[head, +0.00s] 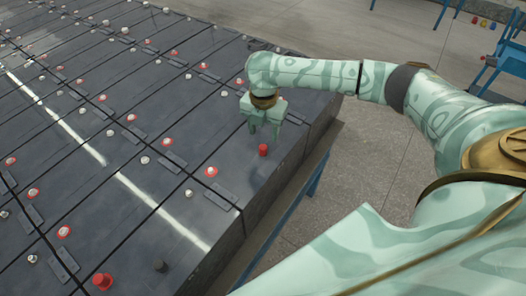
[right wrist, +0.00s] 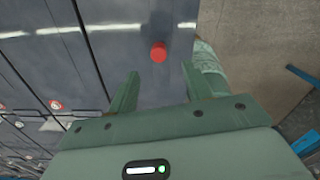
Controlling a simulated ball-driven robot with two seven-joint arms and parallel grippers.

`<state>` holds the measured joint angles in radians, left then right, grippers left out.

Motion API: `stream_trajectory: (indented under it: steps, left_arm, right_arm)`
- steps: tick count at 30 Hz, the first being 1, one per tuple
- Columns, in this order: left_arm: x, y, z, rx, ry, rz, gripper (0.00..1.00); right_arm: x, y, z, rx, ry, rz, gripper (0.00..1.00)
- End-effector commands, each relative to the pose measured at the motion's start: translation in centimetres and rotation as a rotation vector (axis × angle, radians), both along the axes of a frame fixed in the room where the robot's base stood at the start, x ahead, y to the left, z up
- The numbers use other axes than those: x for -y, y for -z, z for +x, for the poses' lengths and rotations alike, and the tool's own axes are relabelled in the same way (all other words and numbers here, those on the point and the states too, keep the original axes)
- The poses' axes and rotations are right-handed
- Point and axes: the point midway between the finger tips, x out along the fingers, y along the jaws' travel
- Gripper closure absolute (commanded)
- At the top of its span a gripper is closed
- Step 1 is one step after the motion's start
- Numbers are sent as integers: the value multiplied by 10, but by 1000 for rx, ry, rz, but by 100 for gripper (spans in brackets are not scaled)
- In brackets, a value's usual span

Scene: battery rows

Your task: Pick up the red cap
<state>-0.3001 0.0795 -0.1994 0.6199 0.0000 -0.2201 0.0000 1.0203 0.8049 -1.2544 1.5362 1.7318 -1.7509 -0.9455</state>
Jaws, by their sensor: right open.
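A small red cap (head: 263,150) stands upright on the dark battery top near its right edge. My right gripper (head: 264,134) is just behind and above it in the head view, fingers pointing down. In the right wrist view the red cap (right wrist: 158,52) lies beyond the fingertips, between the lines of the two fingers. The right gripper (right wrist: 160,72) is open and empty there, not touching the cap. Another red cap (head: 102,281) sits at the lower left of the head view. My left gripper is not in view.
Rows of dark batteries (head: 95,150) with several terminals ringed in red or white fill the left side. A small dark cap (head: 160,265) stands near the front. The battery edge drops to a blue-legged stand (head: 318,172). Blue racks (head: 505,55) stand at the upper right.

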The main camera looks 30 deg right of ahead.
Motion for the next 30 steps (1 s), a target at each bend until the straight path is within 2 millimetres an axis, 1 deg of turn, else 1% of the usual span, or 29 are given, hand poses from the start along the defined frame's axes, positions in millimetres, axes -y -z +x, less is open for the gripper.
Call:
stream_trajectory:
  steps: [1,8,12,15,18,24,25,26,27,29,30]
  left_arm:
    - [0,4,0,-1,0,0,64]
    - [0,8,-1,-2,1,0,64]
    - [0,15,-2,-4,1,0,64]
    - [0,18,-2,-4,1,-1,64]
    - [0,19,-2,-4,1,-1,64]
    - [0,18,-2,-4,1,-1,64]
    - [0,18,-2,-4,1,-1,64]
    - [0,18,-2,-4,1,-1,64]
    - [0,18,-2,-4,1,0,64]
    - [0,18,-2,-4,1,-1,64]
    - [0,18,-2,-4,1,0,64]
  right_arm:
    - [-1,10,0,-1,-1,1,50]
    - [0,29,1,0,-1,0,50]
    - [1,54,3,-1,0,1,50]
    - [1,68,3,0,0,0,50]
    - [1,73,3,1,-1,1,50]
    - [1,73,3,2,-1,0,50]
    - [1,73,3,2,-1,0,56]
    - [1,73,3,2,-1,0,64]
    - [1,73,3,2,-1,0,75]
    - [1,73,3,2,-1,0,92]
    - [1,73,3,2,-1,0,97]
